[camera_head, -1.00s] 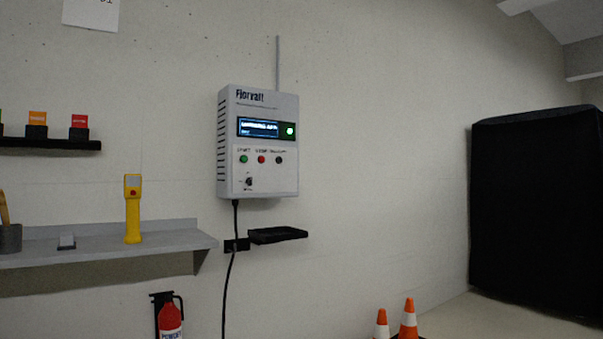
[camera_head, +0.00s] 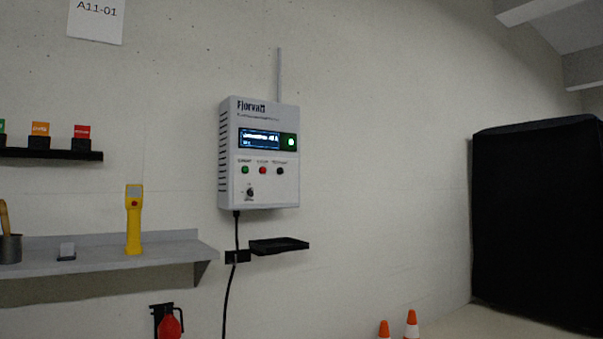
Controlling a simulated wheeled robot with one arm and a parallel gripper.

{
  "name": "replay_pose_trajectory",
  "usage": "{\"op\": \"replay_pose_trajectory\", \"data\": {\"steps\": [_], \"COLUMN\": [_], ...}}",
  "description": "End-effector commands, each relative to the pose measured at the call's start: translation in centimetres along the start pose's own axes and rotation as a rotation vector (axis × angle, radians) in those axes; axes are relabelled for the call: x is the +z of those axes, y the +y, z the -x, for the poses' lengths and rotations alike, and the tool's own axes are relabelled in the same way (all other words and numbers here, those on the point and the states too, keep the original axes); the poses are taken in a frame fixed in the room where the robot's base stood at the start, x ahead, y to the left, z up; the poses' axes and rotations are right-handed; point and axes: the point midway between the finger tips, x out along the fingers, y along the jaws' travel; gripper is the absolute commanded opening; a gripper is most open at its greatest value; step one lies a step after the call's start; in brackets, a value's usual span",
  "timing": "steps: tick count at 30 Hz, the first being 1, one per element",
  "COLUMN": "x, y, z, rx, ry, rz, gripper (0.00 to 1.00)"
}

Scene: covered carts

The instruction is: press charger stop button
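The charger (camera_head: 257,152) is a light grey box on the wall, with a lit blue display (camera_head: 260,140) and a green light (camera_head: 290,142). Below the display is a row of three buttons: a green one (camera_head: 245,170), a red one (camera_head: 263,170) and a black one (camera_head: 280,171). The labels above them are too small to read surely; the red one appears to be the stop button. A small dark switch (camera_head: 250,192) sits lower on the panel. My gripper is not in view.
A black cable (camera_head: 230,290) hangs below the charger, beside a small black shelf (camera_head: 279,246). A grey shelf (camera_head: 100,261) at left bears a yellow handheld device (camera_head: 134,220). A red extinguisher (camera_head: 168,325) and orange cones (camera_head: 411,324) stand low. A black covered cart (camera_head: 535,225) is at right.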

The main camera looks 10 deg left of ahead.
Motion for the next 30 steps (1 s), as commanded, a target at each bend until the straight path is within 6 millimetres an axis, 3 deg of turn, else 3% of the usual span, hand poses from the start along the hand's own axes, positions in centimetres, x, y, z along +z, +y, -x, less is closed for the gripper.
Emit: {"op": "replay_pose_trajectory", "data": {"steps": [1, 9, 30], "x": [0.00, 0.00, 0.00], "y": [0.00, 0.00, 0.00], "z": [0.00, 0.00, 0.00], "rx": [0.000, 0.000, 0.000], "ry": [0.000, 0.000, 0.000], "rz": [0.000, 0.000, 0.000], "gripper": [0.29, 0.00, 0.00]}}
